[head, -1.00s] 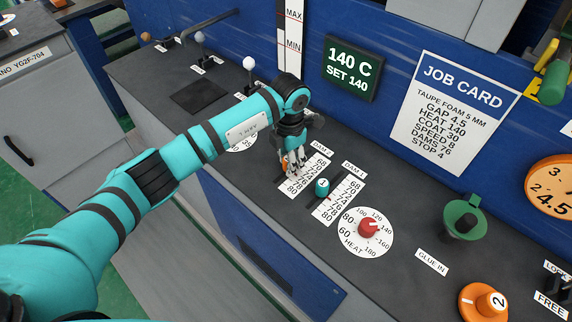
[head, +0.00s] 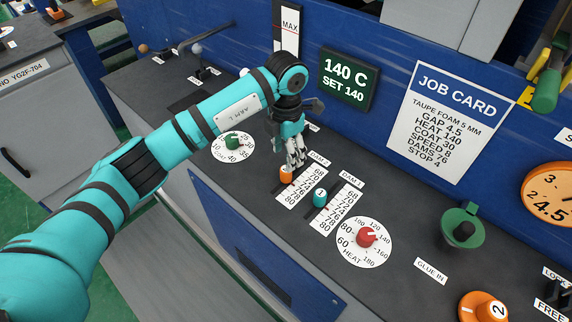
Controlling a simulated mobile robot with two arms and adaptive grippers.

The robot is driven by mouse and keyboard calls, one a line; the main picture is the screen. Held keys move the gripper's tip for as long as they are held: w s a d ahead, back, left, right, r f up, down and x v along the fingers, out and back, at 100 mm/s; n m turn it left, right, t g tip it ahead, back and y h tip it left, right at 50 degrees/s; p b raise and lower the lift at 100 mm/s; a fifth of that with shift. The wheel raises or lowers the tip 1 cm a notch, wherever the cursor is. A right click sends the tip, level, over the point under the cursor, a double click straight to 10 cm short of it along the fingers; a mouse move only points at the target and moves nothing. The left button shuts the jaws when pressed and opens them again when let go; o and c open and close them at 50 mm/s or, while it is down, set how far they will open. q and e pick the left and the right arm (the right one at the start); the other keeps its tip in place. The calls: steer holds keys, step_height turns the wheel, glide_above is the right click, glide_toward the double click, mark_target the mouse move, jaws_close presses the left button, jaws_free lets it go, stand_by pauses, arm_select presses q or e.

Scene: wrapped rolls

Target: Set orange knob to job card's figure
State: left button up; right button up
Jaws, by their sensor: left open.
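The orange knob (head: 286,175) sits on the left-hand slider, whose number strip (head: 302,187) runs from 68 to 80. Its exact reading is hard to tell. My left gripper (head: 297,163) is open, fingers pointing down, just above and behind the orange knob, apart from it as far as I can see. The job card (head: 452,115) on the blue wall reads GAP 4.5, HEAT 140, COAT 30, SPEED 8, DAMS 76, STOP 4. My right gripper is out of view.
A teal knob (head: 320,197) marked 1 stands on the neighbouring slider, close on the right. The red heat dial (head: 366,237) is in front right, the green coat dial (head: 232,141) to the left. A green glue cup (head: 462,230) stands further right. The display (head: 346,79) reads 140 C.

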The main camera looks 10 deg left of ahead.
arm_select(q)
steer(key=shift+r, duration=2.4)
